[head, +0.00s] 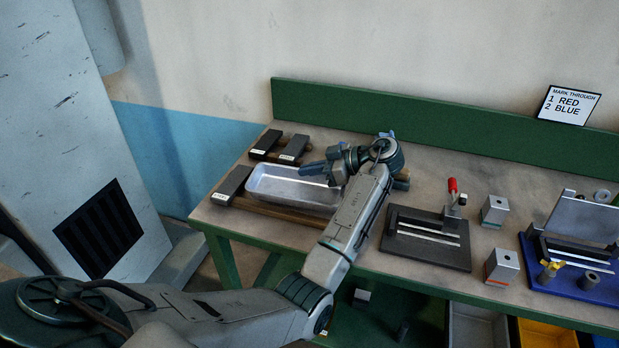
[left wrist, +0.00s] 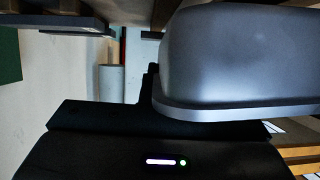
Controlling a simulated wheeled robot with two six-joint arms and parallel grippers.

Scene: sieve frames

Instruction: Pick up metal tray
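The metal tray (head: 290,191) is a shallow silver rectangular pan lying on wooden rails at the left end of the bench. My left gripper (head: 326,165) is at the tray's right end, low over its rim, and hides that end in the head view. In the left wrist view the tray (left wrist: 235,55) fills the upper right, very close to the dark gripper body. One dark finger shows beside its rim. I cannot tell whether the fingers are closed on the rim. My right gripper is not in view.
Black blocks (head: 231,184) with labels lie around the tray. A black fixture with a red-handled clamp (head: 427,237) stands to the right, then grey blocks (head: 502,266) and a blue fixture (head: 575,282). A green back panel (head: 440,125) runs behind the bench.

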